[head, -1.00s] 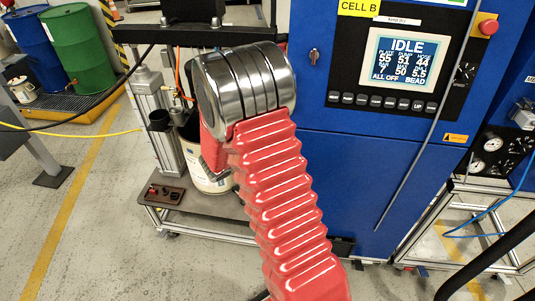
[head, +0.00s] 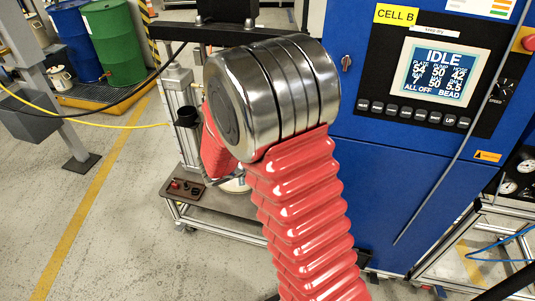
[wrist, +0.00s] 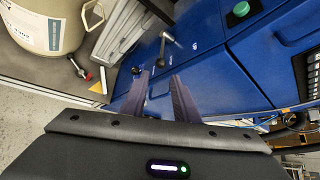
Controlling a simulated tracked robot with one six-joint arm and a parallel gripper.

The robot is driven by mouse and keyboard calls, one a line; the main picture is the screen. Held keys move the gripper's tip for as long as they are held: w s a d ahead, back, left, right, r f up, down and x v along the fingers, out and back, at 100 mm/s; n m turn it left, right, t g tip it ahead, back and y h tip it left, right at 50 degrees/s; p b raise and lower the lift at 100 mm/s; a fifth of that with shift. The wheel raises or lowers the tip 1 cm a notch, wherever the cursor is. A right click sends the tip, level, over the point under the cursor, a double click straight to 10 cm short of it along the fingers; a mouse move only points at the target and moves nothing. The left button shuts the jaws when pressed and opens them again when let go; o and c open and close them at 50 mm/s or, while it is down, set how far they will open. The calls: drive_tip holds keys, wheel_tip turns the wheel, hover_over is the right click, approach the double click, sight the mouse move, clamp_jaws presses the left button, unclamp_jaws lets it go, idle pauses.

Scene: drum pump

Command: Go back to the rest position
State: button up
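My gripper (wrist: 160,80) shows in the wrist view with its two dark fingers apart and nothing between them. The blue cabinet (wrist: 225,88) lies beyond the fingers. In the head view my red-sleeved arm with its steel joint fills the middle and hides my gripper. The pump cell's blue cabinet (head: 410,165) stands behind it on the right. Its screen (head: 441,72) reads IDLE, ALL OFF and BEAD. The pale pail (wrist: 45,22) stands at the upper left of the wrist view and is almost wholly hidden in the head view.
A metal lever with a black knob (wrist: 167,37) stands out near the fingers. Blue (head: 72,28) and green (head: 113,42) drums stand at the back left.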

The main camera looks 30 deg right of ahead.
idle(0.3)
drive_tip(key=s+a+m+g+y, duration=0.45)
drive_tip(key=s+m, duration=0.95)
drive_tip(key=m, duration=0.4)
drive_tip(key=s+a+r+m+t+y, duration=0.3)
drive_tip(key=a+r+m, duration=0.3)
drive_tip(key=r, duration=0.2)
drive_tip(key=s+a+r+m+t+y, duration=0.3)
drive_tip(key=s+a+r+m, duration=0.3)
drive_tip(key=r, duration=0.3)
drive_tip(key=shift+a+r, duration=0.15)
drive_tip(key=shift+a, duration=0.2)
